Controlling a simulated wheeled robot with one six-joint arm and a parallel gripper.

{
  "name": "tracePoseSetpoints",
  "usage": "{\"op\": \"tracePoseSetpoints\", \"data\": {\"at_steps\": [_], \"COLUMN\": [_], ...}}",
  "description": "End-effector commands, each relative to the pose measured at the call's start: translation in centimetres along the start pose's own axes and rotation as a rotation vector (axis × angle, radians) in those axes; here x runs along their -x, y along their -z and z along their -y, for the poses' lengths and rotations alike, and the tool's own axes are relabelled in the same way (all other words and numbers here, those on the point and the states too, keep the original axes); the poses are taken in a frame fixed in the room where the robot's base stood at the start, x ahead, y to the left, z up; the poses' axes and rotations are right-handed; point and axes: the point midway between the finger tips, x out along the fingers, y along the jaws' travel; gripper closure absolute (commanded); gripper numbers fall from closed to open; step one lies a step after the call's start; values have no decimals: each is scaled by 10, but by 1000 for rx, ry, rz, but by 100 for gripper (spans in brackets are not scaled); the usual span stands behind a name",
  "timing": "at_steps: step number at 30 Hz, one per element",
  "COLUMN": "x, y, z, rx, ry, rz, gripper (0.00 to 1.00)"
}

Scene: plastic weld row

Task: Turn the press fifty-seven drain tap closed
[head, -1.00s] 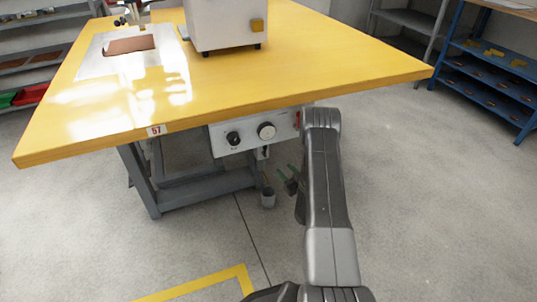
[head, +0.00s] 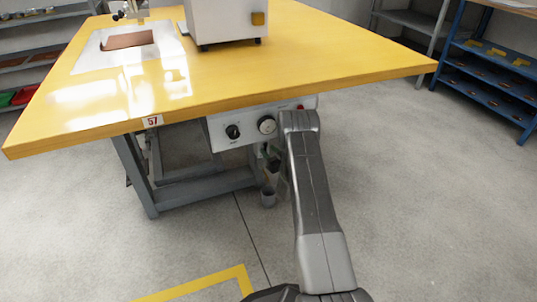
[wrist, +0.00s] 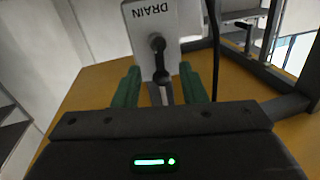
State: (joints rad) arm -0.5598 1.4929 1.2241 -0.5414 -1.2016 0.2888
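The drain tap (wrist: 158,47) shows in the wrist view as a black knob and lever on a white plate marked DRAIN (wrist: 180,18), which reads upside down. A grey stem runs from the tap toward my gripper. My gripper (wrist: 160,82) is open, with one green finger on each side of the stem and a gap to both. In the head view the tap area lies below the control panel (head: 219,134) of the press marked 57 (head: 152,121). My arm and the dark gripper parts largely hide it there.
A small grey cup (head: 268,198) stands on the floor below the tap. The yellow tabletop (head: 330,65) overhangs the arm. A grey table frame (head: 200,190) is on the left. A dark cable (wrist: 216,50) hangs beside the plate. Floor on the right is clear.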

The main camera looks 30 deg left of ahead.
Motion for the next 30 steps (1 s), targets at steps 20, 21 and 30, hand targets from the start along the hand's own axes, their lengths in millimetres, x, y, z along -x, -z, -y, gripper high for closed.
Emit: {"op": "tracePoseSetpoints", "data": {"at_steps": [20,21,30], "x": [-11,-11,-11], "y": [0,0,2], "z": [0,0,3], "rx": [0,1,89], "ry": [0,0,-1], "rz": [0,1,17], "gripper": [100,100,100]}}
